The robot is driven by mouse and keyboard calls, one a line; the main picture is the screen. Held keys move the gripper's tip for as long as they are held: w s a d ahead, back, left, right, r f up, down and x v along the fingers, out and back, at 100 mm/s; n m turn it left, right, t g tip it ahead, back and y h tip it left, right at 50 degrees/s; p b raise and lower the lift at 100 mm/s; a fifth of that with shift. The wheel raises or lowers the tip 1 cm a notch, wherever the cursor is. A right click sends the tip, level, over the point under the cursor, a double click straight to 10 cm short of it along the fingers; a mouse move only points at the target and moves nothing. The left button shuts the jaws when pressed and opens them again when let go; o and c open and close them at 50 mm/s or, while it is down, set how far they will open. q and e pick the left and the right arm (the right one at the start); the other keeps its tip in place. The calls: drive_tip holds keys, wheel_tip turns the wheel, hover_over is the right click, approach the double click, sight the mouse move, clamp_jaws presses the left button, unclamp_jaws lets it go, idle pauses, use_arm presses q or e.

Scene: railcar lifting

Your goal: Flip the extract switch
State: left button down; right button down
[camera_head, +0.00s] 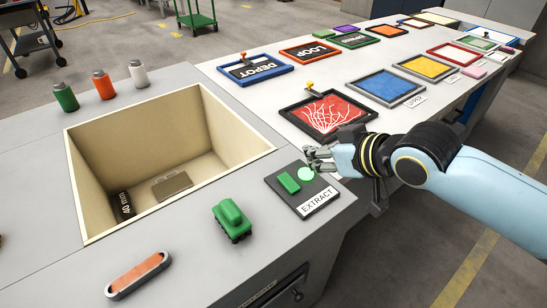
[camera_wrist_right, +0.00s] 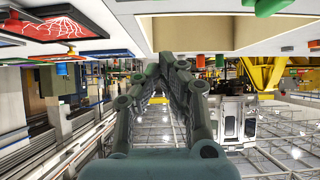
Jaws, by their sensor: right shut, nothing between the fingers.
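The extract switch is a dark panel (camera_head: 313,207) labelled EXTRACT on the table's front right part, with a green rectangular rocker (camera_head: 289,183) and a pale green round light (camera_head: 306,174). My right gripper (camera_head: 311,157) comes in from the right, shut and empty, with its fingertips just behind the round light. I cannot tell whether the fingers touch the panel. In the right wrist view the shut fingers (camera_wrist_right: 168,62) point away from the camera. My left gripper is not in view.
A deep open bin (camera_head: 85,205) left of the panel holds a brown block (camera_head: 172,185) and a dark piece labelled 40. A green toy railcar (camera_head: 232,221) stands in front. Framed boards, including a red one (camera_head: 328,112), lie behind. Bottles (camera_head: 104,86) stand at the back left.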

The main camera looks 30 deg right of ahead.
drive_tip(key=shift+w+f, duration=0.15)
drive_tip(key=shift+w, duration=0.05)
hover_over(286, 176)
drive_tip(key=s, duration=0.1)
wheel_tip(286, 176, down, 5)
drive_tip(key=shift+s+f+b, duration=0.1)
drive_tip(key=shift+f+b, duration=0.05)
drive_tip(key=shift+b, duration=0.3)
drive_tip(key=f, duration=0.1)
drive_tip(key=w+f, duration=0.1)
drive_tip(key=f, duration=0.1)
drive_tip(key=shift+f, duration=0.2)
drive_tip(key=shift+w+f, duration=0.1)
drive_tip(key=shift+f, duration=0.4)
